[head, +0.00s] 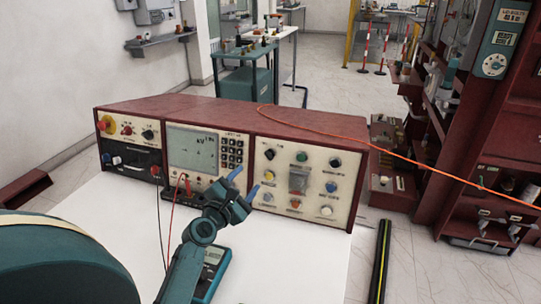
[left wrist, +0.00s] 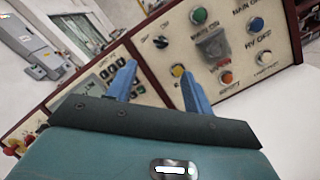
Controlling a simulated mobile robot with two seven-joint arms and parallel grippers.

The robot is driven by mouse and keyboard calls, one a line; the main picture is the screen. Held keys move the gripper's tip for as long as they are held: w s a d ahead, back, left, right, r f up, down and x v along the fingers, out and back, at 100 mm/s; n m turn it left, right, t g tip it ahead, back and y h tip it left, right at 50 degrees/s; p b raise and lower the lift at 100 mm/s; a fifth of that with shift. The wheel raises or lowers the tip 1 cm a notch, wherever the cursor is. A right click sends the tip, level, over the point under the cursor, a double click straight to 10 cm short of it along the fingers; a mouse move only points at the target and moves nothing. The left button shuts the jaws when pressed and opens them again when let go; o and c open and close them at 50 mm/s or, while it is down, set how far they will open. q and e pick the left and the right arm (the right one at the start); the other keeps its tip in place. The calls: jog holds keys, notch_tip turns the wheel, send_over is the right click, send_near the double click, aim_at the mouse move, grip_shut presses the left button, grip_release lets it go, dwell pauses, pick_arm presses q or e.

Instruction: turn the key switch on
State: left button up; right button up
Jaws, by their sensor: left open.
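The red control box (head: 180,105) stands on the white table, its front panels facing me. A small black switch (head: 269,154), which looks like the key switch, sits at the upper left of the right panel; it shows dark in the left wrist view (left wrist: 160,42). Its exact angle is too small to tell. My left gripper (head: 244,182) is open and empty, its blue fingers pointing at the panel, below and left of the switch. In the left wrist view the fingers (left wrist: 157,68) are spread below the switch. My right gripper is not in view.
A yellow button (left wrist: 178,70) and several other buttons surround the switch. A teal multimeter (head: 211,268) lies on the white table (head: 290,265), with red and black leads rising to the box. An orange cable (head: 400,158) runs from the box top to the right.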

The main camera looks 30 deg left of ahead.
aim_at(269, 156)
pick_arm(q)
jog(key=w+a+b, duration=0.1)
jog(key=w, duration=1.1)
jog(key=shift+w, duration=0.15)
jog(key=shift+a, duration=0.1)
jog(key=shift+c, duration=0.4)
jog(key=c, duration=0.9)
